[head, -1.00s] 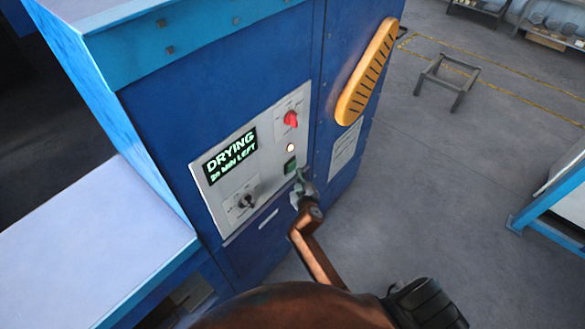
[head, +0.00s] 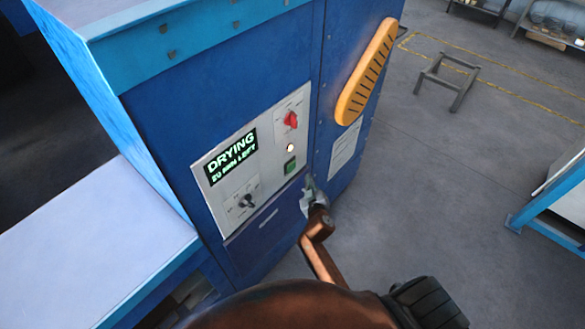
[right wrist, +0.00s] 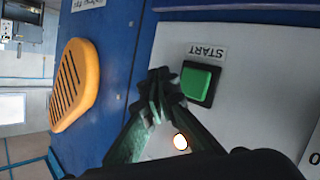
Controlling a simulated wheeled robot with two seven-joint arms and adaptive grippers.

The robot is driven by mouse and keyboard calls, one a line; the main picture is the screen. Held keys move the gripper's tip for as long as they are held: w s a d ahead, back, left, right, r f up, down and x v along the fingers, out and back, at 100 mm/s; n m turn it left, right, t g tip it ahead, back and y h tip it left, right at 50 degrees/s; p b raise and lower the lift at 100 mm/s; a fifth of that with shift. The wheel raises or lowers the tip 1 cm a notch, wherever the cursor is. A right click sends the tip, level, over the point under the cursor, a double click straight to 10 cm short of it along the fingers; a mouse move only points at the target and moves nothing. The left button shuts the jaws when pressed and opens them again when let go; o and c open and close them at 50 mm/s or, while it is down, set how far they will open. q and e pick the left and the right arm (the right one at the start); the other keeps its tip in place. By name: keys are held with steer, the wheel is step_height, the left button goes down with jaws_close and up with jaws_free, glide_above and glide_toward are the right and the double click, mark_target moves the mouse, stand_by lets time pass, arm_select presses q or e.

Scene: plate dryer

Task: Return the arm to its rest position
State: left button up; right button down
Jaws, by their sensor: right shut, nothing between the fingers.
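My right gripper (head: 310,192) is shut and empty, just to the right of and below the green start button (head: 290,165) on the dryer's control panel (head: 225,212). In the right wrist view, the shut fingers (right wrist: 158,90) are beside the green button (right wrist: 197,82), which carries a START label. The display (head: 231,157) reads DRYING, 20 MIN LEFT. A lit lamp (head: 290,147) sits above the green button. My right arm (head: 320,250) reaches up from the bottom of the head view. My left gripper is not in view.
The blue dryer cabinet (head: 160,95) has a red switch (head: 291,119), a black knob (head: 246,201) and an orange vented cover (head: 367,72). A pale table (head: 90,245) adjoins it at left. Open floor (head: 440,160) lies to the right, with a small metal frame (head: 447,80).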

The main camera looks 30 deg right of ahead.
stand_by(0.3)
steer(key=s+a+f+g+y+b, duration=0.15)
steer(key=s+f, duration=0.55)
steer(key=f, duration=0.7)
steer(key=s+a+f+n+g+y+b, duration=0.1)
steer(key=s+f+g+b, duration=0.2)
steer(key=s+f, duration=0.8)
steer(key=s+a+f+g+y+b, duration=0.1)
steer(key=s+a+f+g+b, duration=0.1)
steer(key=f, duration=1.6)
steer(key=s+f+g+b, duration=0.1)
steer(key=s+f+g, duration=0.1)
steer(key=s+f, duration=0.5)
steer(key=s+f+g+y+b, duration=0.1)
steer(key=s+f, duration=0.6)
steer(key=s, duration=1)
steer(key=s+f+m+g+b, duration=0.1)
steer(key=s+f, duration=0.5)
steer(key=s, duration=0.6)
steer(key=shift+f+g+b, duration=0.4)
steer(key=shift+g+b, duration=0.45)
steer(key=shift+g, duration=0.2)
steer(key=shift+d+y, duration=0.1)
steer(key=shift+y, duration=0.15)
